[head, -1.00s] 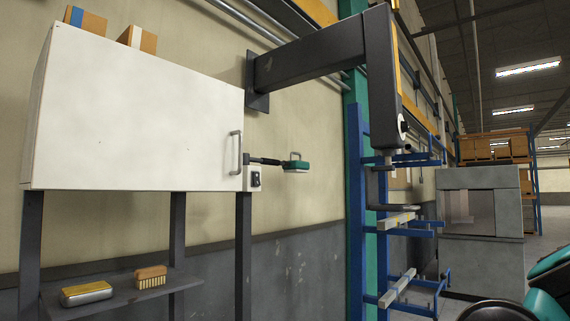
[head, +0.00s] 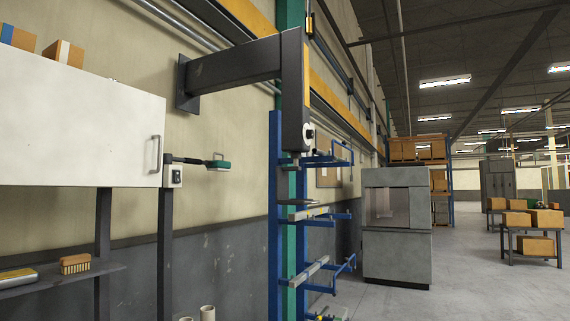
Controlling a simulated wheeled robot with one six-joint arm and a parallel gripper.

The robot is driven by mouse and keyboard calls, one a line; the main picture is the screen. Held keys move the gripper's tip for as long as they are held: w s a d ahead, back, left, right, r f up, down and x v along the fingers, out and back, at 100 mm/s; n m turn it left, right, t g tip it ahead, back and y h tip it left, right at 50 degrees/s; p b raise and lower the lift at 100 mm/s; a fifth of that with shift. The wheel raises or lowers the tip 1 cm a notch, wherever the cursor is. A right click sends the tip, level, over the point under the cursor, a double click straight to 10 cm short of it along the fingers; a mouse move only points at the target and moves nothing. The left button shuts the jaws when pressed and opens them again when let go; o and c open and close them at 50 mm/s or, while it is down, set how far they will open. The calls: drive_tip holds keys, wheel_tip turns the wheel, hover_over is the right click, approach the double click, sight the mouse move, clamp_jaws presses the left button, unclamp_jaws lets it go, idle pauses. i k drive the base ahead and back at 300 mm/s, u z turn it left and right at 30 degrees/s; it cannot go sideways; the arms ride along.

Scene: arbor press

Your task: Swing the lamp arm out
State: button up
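A short dark lamp arm (head: 186,159) with a green and pale head (head: 217,164) sticks out to the right from beside the white wall cabinet (head: 75,120), at the left of the head view. It sits just above a small switch box (head: 177,174) and reaches along the beige wall. Nothing touches it. I cannot tell its exact angle to the wall. My gripper is not in view.
A big dark grey bracket (head: 240,66) juts from the wall, its column hanging beside a blue rack (head: 275,200) with bars. A grey machine (head: 396,235) stands right of it. Tables with boxes (head: 533,245) stand far right. The floor between is open.

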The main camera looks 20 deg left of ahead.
sight(169, 158)
drive_tip(key=u, duration=0.55)
drive_tip(key=k, duration=0.1)
drive_tip(key=z, duration=0.85)
drive_tip(key=i, duration=1.65)
drive_tip(key=u, duration=1.2)
drive_tip(key=i, duration=0.9)
drive_tip(key=u, duration=1)
